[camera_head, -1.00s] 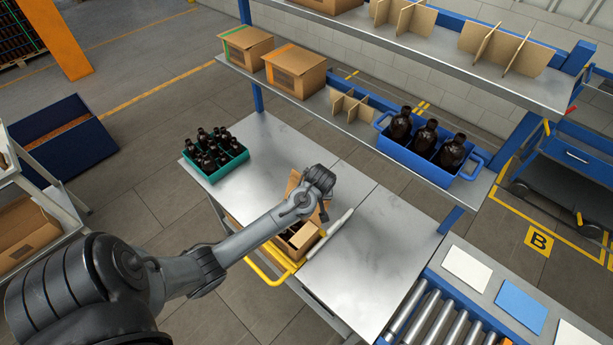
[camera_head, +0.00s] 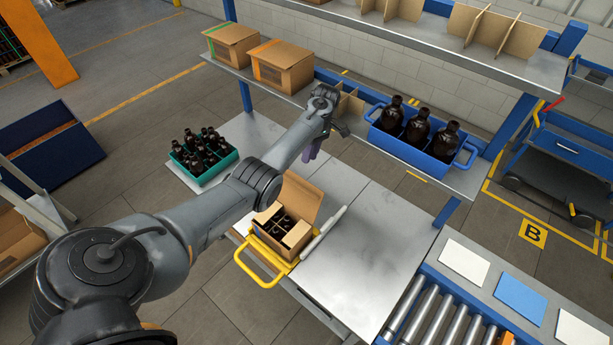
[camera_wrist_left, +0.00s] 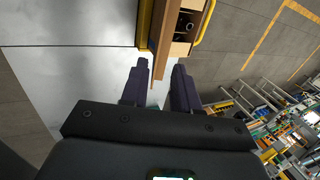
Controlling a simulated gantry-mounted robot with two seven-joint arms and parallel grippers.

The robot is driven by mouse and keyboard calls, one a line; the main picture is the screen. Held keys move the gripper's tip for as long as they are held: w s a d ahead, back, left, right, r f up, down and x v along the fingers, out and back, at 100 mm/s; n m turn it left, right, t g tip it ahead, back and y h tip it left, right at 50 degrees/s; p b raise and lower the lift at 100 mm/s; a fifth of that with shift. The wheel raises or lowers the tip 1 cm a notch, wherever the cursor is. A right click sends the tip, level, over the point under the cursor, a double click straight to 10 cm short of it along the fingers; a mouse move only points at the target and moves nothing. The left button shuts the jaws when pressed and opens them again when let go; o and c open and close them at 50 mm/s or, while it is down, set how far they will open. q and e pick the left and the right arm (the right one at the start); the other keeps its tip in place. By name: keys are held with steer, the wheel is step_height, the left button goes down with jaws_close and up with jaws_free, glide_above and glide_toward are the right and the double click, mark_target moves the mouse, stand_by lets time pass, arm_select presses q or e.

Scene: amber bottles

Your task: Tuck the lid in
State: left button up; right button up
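The open cardboard box (camera_head: 280,235) sits in a yellow-handled holder (camera_head: 262,280) on the metal table. Dark bottles (camera_head: 283,222) stand in its divided inside. Its lid (camera_head: 301,200) stands up at the far side, with small flaps folded outward. My left gripper (camera_head: 312,152) hangs above and beyond the lid, apart from it as far as I can tell. In the left wrist view the two dark fingers (camera_wrist_left: 160,85) are spread with nothing gripped, and the edge of the box's cardboard (camera_wrist_left: 166,40) lies beyond them. My right gripper is not in view.
A green crate of bottles (camera_head: 203,165) stands left of the box. A white roll-like bar (camera_head: 322,235) lies right of it. The shelf holds a blue crate of large bottles (camera_head: 420,150) and closed boxes (camera_head: 283,66). The right tabletop (camera_head: 365,250) is clear.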

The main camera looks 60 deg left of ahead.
arm_select(q)
steer(key=p+x, duration=0.1)
steer(key=x, duration=0.7)
steer(key=shift+f, duration=0.35)
steer(key=shift+s, duration=0.1)
steer(key=shift+c, duration=0.2)
jaws_close()
stand_by(0.8)
